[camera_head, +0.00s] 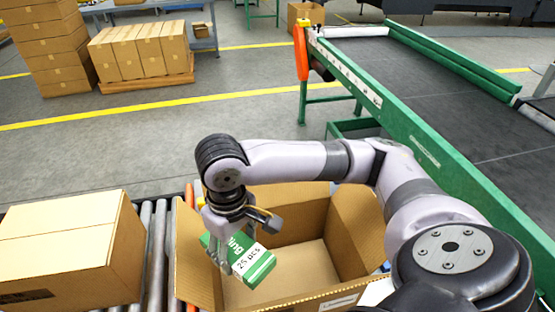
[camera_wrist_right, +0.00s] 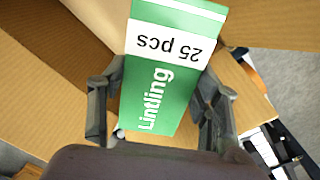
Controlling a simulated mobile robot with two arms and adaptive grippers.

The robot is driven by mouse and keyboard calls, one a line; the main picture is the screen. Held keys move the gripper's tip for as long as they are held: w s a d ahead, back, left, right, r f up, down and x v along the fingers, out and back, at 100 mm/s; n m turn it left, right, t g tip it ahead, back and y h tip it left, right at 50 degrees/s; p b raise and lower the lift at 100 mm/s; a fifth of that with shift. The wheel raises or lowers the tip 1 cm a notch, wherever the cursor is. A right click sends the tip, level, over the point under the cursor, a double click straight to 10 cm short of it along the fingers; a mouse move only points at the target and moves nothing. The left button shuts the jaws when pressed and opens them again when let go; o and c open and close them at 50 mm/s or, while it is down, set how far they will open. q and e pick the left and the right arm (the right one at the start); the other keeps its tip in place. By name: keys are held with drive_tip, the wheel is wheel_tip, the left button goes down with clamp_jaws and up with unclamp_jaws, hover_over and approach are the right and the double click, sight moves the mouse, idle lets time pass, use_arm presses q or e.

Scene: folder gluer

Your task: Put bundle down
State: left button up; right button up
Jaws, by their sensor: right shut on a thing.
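The bundle (camera_head: 254,264) is a green and white pack with "25 pcs" printed on its white band. It also shows large in the right wrist view (camera_wrist_right: 165,75), between the two fingers. My right gripper (camera_head: 226,252) is shut on the bundle and holds it tilted over the left part of an open cardboard box (camera_head: 350,262). In the right wrist view the fingers of my right gripper (camera_wrist_right: 160,105) lie on either side of the pack. The visible box floor is bare. The gap between bundle and box floor is hard to judge. My left gripper is not in view.
The open box stands on a roller conveyor (camera_head: 155,250) with its flaps out. A closed carton (camera_head: 70,245) sits to its left. A green-framed belt conveyor (camera_head: 430,100) runs along the right. Stacked cartons (camera_head: 50,45) stand at the back left beside open floor.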

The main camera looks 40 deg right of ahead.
sight(241, 245)
drive_tip(key=f+n, duration=0.1)
drive_tip(key=d+f+n, duration=0.1)
drive_tip(key=f, duration=0.1)
drive_tip(key=shift+n+b, duration=0.35)
drive_tip(key=shift+n, duration=0.05)
drive_tip(key=shift+d+f+n, duration=0.25)
drive_tip(key=shift+f+n, duration=0.05)
drive_tip(key=shift+n, duration=0.5)
drive_tip(key=n, duration=0.1)
drive_tip(key=d+n+p, duration=0.1)
drive_tip(key=shift+f+n, duration=0.25)
drive_tip(key=shift+n, duration=0.15)
drive_tip(key=s+d+f+n+p, duration=0.15)
drive_tip(key=d+n, duration=0.25)
drive_tip(key=n, duration=0.7)
drive_tip(key=d+f+n+p, duration=0.25)
drive_tip(key=d+n, duration=0.25)
drive_tip(key=n, duration=0.5)
wheel_tip(241, 245, down, 20)
drive_tip(key=shift+a+r, duration=0.1)
drive_tip(key=shift+r, duration=0.05)
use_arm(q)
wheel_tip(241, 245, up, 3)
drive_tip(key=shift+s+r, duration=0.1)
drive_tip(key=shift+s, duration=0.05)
